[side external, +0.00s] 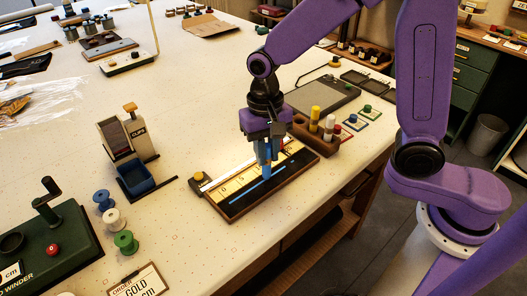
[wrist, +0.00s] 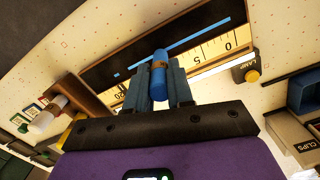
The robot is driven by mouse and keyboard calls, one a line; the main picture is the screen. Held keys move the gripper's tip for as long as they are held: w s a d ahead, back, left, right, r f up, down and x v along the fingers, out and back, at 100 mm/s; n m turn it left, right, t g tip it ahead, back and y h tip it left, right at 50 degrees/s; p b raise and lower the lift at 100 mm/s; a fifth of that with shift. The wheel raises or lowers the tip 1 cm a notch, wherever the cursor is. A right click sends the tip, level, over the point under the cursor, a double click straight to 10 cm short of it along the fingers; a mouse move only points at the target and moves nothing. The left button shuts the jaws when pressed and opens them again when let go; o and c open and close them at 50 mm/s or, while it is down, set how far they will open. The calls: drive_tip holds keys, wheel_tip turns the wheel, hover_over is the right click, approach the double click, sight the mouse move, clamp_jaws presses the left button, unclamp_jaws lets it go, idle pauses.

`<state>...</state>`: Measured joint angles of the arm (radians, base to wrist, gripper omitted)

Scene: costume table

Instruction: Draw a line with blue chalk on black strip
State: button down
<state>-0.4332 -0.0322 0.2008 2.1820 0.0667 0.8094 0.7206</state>
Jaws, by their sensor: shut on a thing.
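My gripper (side external: 265,160) is shut on a blue chalk stick, which shows between the fingers in the wrist view (wrist: 159,78). The chalk points down at the black strip (side external: 298,168), which lies in a wooden tray beside a cream ruler scale (side external: 230,181). A straight blue line (side external: 243,196) runs along much of the strip; it also shows in the wrist view (wrist: 200,35). The fingers hide part of the strip in the side view. I cannot tell whether the chalk tip touches the strip.
A wooden chalk holder (side external: 302,134) with yellow and white sticks stands behind and right of the strip. A small lamp box (wrist: 243,72) adjoins the tray. Thread spools (side external: 113,219), a clips stand (side external: 141,140) and a green winder (side external: 48,243) stand to the left.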

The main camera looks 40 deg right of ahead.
drive_tip(key=shift+d, duration=0.45)
drive_tip(key=shift+d, duration=0.85)
drive_tip(key=shift+d, duration=0.15)
drive_tip(key=shift+d, duration=0.85)
drive_tip(key=shift+d, duration=0.1)
drive_tip(key=shift+d+f, duration=0.1)
drive_tip(key=shift+d, duration=0.8)
drive_tip(key=shift+d, duration=0.15)
drive_tip(key=shift+s+d, duration=0.1)
drive_tip(key=shift+d, duration=0.45)
drive_tip(key=shift+r, duration=0.2)
